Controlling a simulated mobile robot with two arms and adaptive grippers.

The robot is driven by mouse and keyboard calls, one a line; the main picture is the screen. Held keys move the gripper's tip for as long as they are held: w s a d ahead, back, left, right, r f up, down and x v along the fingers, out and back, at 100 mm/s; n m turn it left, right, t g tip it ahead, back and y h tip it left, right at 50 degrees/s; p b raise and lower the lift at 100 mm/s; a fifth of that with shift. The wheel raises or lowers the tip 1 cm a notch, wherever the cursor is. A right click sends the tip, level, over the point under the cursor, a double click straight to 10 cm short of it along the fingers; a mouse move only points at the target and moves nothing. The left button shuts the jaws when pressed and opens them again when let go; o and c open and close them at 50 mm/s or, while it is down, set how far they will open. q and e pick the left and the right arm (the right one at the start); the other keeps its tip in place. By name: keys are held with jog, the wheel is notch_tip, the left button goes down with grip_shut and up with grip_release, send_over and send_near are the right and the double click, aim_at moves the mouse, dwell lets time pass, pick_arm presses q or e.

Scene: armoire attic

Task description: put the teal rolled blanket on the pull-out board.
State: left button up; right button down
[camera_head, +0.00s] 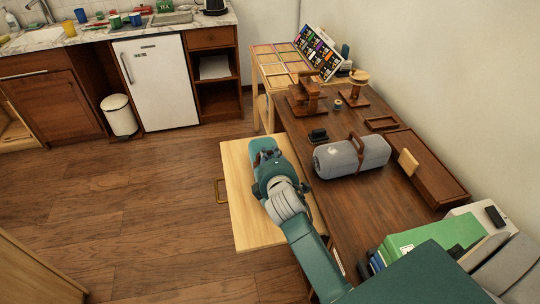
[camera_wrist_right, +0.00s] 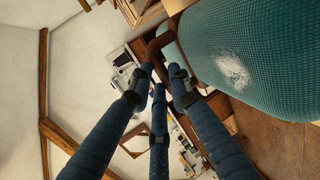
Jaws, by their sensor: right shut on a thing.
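The teal rolled blanket (camera_head: 262,145) shows in the head view over the far part of the pull-out board (camera_head: 245,220), partly hidden by my right gripper and wrist. In the right wrist view the blanket (camera_wrist_right: 265,55) fills the upper right, with a pale patch on it and a brown carrying strap (camera_wrist_right: 158,43). My right gripper (camera_head: 270,157) is above the blanket, its fingers shut on the strap. I cannot tell whether the blanket touches the board. My left gripper is not in view.
On the dark desk (camera_head: 345,210), right of the board, lie a grey roll (camera_head: 350,156) with a brown strap, a small black item (camera_head: 318,136) and a wooden tray (camera_head: 382,124). A green box (camera_head: 430,238) stands at the near right. Left of the board is open floor.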

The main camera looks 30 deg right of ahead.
jog(key=shift+r, duration=0.2)
jog(key=c, duration=1.6)
grip_release()
jog(key=shift+f, duration=0.15)
jog(key=shift+s, duration=0.1)
jog(key=v, duration=1.2)
